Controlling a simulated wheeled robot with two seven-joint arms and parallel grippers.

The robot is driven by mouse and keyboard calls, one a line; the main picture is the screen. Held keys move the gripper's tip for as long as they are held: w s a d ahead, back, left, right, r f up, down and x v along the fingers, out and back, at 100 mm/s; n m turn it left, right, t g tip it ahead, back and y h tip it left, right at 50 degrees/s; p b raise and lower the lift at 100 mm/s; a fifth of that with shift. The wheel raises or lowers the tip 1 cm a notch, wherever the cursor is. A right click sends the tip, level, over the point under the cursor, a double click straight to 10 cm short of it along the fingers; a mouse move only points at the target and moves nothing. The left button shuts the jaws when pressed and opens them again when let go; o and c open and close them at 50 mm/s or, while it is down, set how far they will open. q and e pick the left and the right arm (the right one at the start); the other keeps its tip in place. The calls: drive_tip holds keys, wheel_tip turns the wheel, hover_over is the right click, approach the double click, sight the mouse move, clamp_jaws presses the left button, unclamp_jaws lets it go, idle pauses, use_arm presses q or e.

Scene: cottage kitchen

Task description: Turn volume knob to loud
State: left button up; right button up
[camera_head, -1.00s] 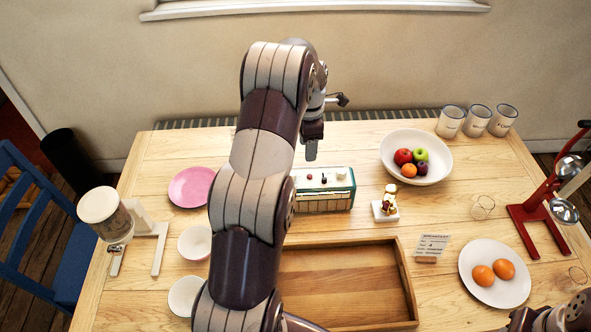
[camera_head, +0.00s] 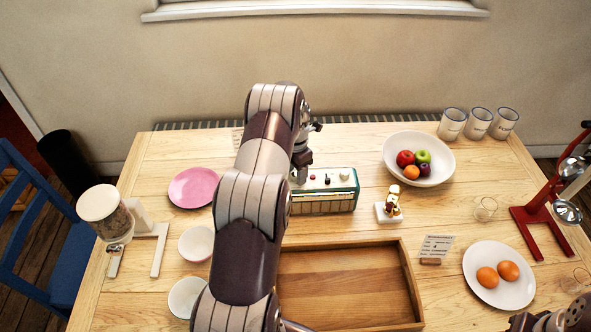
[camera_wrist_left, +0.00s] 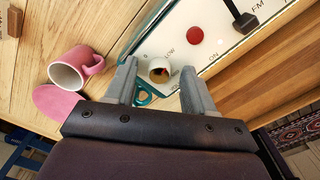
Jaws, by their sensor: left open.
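The radio (camera_head: 335,203) is a green and cream box on the table behind the wooden tray. Its pale top carries a red button (camera_wrist_left: 195,35), a black lever (camera_wrist_left: 245,22) and, near its left end, a round pale knob (camera_wrist_left: 160,72). My left gripper (camera_head: 300,176) is low over the left end of the radio. In the left wrist view the open left gripper (camera_wrist_left: 161,88) has one finger on each side of the knob, with gaps showing. Whether the fingertips reach down to the knob is unclear. In the head view my left gripper hides this knob.
A small figurine (camera_head: 391,203) and a fruit bowl (camera_head: 437,177) stand right of the radio. The wooden tray (camera_head: 345,285) is in front.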

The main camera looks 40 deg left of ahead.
use_arm(q)
clamp_jaws()
